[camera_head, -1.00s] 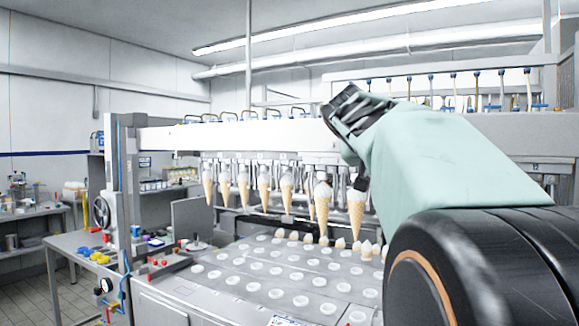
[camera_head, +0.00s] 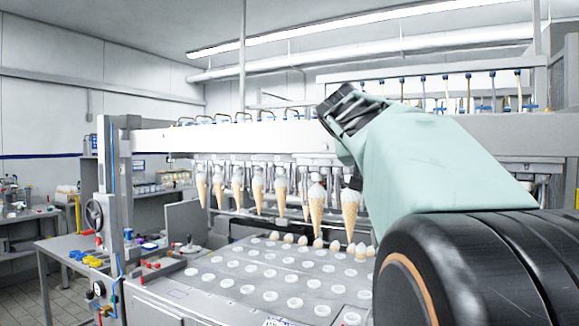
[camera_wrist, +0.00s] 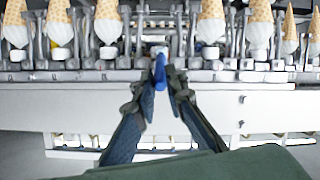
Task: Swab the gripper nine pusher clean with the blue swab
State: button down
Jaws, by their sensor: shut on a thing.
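The blue swab (camera_wrist: 160,70) shows as a small blue tip between my fingertips in the wrist view. My gripper (camera_wrist: 163,80) is shut on it, in front of the row of cone grippers. The swab tip appears just below a small white block (camera_wrist: 158,50) in the gap between two cones; this may be a pusher. I cannot tell whether they touch, and no number is readable to identify gripper nine. In the head view my gripper (camera_head: 346,112) is at the machine's white beam, and my arm hides the grippers behind it.
Several cones (camera_head: 316,200) hang tip down from the machine under the white beam (camera_head: 230,140). Below them is a grey plate with rows of round white holes (camera_head: 270,272). More cones (camera_wrist: 107,22) flank the gap closely in the wrist view. A workbench (camera_head: 60,250) stands at left.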

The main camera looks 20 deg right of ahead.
jog(key=shift+w+a, duration=0.2)
jog(key=shift+s+d+b, duration=0.3)
jog(key=shift+s+d, duration=0.15)
jog(key=shift+s, duration=0.1)
dwell(0.4)
jog(key=shift+a, duration=0.1)
jog(key=shift+s+a+b, duration=1.7)
jog(key=shift+s+a, duration=0.25)
jog(key=shift+a, duration=0.25)
